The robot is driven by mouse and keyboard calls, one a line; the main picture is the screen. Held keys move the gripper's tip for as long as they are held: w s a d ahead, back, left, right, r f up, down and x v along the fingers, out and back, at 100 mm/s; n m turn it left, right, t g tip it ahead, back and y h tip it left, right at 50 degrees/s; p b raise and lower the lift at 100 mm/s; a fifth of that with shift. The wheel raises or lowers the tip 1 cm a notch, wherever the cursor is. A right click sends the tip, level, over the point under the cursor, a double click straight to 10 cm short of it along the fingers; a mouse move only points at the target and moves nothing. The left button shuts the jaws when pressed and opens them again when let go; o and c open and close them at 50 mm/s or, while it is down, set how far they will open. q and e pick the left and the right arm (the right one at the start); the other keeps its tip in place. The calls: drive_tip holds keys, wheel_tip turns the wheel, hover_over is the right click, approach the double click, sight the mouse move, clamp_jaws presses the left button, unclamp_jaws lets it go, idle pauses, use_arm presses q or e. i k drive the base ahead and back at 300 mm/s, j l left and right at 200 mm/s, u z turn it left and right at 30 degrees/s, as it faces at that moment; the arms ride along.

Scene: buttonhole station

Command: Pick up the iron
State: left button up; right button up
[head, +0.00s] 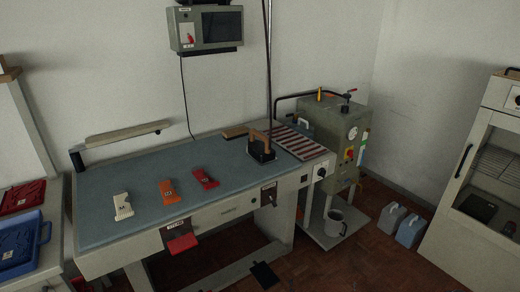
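The iron (261,149) stands on the right part of the blue-grey ironing table (150,176), beside a striped rest (298,142). It has a dark body and a brown handle on top. A dark hose or pole rises behind it. Neither of my grippers shows in the head view, and nothing is seen touching the iron.
Cream, orange and red blocks (168,191) lie on the table's left half. A boiler with a gauge (335,130) stands right of the table, with a bucket (336,222) below. A cream cabinet (490,150) stands far right. Blue and red trays (22,245) lie at left.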

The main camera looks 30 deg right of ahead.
sight(258, 151)
drive_tip(key=i+l, duration=0.1)
drive_tip(key=l, duration=0.3)
drive_tip(key=i+l, duration=0.1)
drive_tip(key=l, duration=0.35)
drive_tip(key=i+l+z, duration=0.1)
drive_tip(key=l, duration=0.3)
drive_tip(key=i+l, duration=0.1)
drive_tip(key=l, duration=0.3)
